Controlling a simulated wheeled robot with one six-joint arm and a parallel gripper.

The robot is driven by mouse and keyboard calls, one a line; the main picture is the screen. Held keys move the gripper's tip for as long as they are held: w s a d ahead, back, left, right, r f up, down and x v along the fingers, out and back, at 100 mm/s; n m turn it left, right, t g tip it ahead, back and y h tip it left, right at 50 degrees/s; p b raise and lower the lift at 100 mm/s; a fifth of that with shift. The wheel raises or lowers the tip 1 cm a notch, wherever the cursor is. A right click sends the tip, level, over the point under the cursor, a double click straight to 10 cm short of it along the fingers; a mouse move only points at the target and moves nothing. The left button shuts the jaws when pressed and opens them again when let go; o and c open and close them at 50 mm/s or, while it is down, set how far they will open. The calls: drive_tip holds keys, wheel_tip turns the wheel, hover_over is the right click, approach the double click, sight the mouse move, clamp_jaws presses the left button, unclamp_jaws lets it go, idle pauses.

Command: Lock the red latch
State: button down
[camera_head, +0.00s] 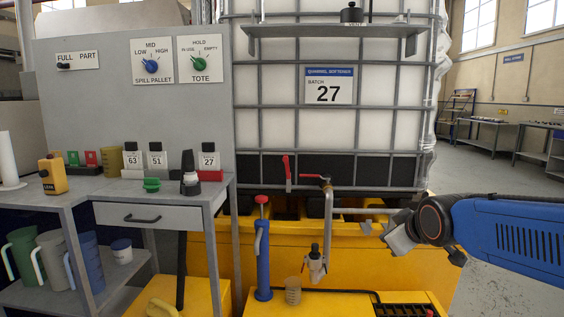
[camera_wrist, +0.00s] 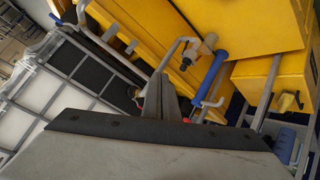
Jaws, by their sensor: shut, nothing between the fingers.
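In the head view a red upright piece (camera_head: 286,168) stands in front of the caged white tank, near its lower edge. A red lever (camera_head: 311,177) lies almost level to its right, at the top of a grey bent pipe (camera_head: 328,215). I cannot tell for certain which of the two is the latch. My gripper (camera_head: 368,228) is to the right of and lower than both, apart from them. In the wrist view my gripper (camera_wrist: 160,93) is shut and empty, with the bent pipe (camera_wrist: 173,52) beyond it. The red parts are mostly hidden there.
The caged tank (camera_head: 330,17) stands over a yellow base (camera_head: 410,265). A blue pump with a red top (camera_head: 263,250) and a small clear cup (camera_head: 293,290) stand in front. A grey bench (camera_head: 215,190) with bottles is on the left. Floor shows at the right.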

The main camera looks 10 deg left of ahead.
sight(287, 168)
drive_tip(key=w+a+r+n+t+y, duration=0.2)
drive_tip(key=w+a+r+n, duration=0.1)
drive_tip(key=w+a, duration=0.6)
drive_tip(key=w+a+r+n+t+y, duration=0.2)
drive_tip(key=w+a+r+n+y, duration=0.1)
drive_tip(key=w+a, duration=0.5)
drive_tip(key=w+a+r+n+t+y, duration=0.2)
drive_tip(key=w+a+n, duration=0.4)
drive_tip(key=w+a, duration=0.3)
drive_tip(key=shift+w+a+r+n+t+y, duration=0.5)
drive_tip(key=shift+a+r, duration=0.65)
drive_tip(key=shift+a, duration=0.95)
drive_tip(key=shift+s, duration=0.15)
drive_tip(key=x, duration=1)
drive_tip(key=shift+w+d+f, duration=0.15)
drive_tip(key=shift+d+f, duration=0.1)
drive_tip(key=shift+d, duration=0.35)
drive_tip(key=shift+w+d+f, duration=0.1)
drive_tip(key=shift+d+f, duration=0.15)
drive_tip(key=shift+d, duration=0.35)
drive_tip(key=shift+w+d+f, duration=0.15)
drive_tip(key=shift+d+f, duration=0.1)
drive_tip(key=shift+d, duration=0.35)
